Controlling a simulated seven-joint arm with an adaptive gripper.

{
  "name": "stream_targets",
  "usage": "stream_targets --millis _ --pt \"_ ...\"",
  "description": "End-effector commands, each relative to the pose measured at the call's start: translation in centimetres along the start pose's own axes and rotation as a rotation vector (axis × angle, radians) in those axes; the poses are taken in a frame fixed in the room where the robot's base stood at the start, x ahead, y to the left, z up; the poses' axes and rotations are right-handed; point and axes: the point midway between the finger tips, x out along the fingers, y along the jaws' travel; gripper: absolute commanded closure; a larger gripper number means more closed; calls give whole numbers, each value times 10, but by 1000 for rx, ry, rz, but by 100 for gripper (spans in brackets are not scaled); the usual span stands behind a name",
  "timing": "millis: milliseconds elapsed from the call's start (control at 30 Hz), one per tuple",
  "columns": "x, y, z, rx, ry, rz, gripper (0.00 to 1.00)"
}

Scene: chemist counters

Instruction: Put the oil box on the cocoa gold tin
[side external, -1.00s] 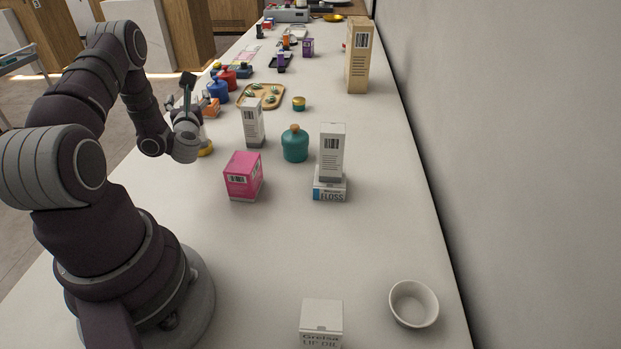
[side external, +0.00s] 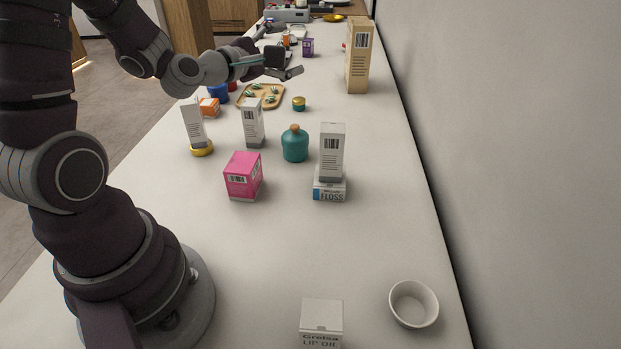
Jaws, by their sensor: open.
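A tall white box (side external: 193,123) stands on a low round gold tin (side external: 201,150) at the left of the counter. Its top leans slightly left in the picture; I cannot tell whether this is real tilt or perspective. Its label is too small to read. Another white box (side external: 321,318), printed "LIP OIL", sits at the near edge of the picture. My gripper (side external: 292,66) is open and empty, raised above the counter beyond the tall box and apart from it. It is over the area behind the wooden tray.
Nearby on the counter (side external: 270,260) stand a white box (side external: 253,124), a pink box (side external: 243,176), a teal jar (side external: 295,145) and a grey-white box (side external: 332,152) on a floss box (side external: 330,189). A wooden tray (side external: 281,96) lies farther back. A white bowl (side external: 413,304) is front right.

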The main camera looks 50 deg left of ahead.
Motion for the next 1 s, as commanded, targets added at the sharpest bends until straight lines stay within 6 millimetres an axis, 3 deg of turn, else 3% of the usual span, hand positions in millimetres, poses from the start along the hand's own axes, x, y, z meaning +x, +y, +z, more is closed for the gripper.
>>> stream_targets --millis 33,133,200,300,400,567,1000 --pt "-6 -17 38 291 -118 -134 36" --pt "-39 -54 73 909 -316 -389 36" --pt "-71 -67 76 1295 -436 -533 36" --pt "-116 -71 66 1703 -585 -703 36" --pt "-152 -69 52 1930 -710 -827 36" --pt "-178 -67 42 2047 -814 -914 36" --pt "-179 -67 41 2049 -820 -922 36"
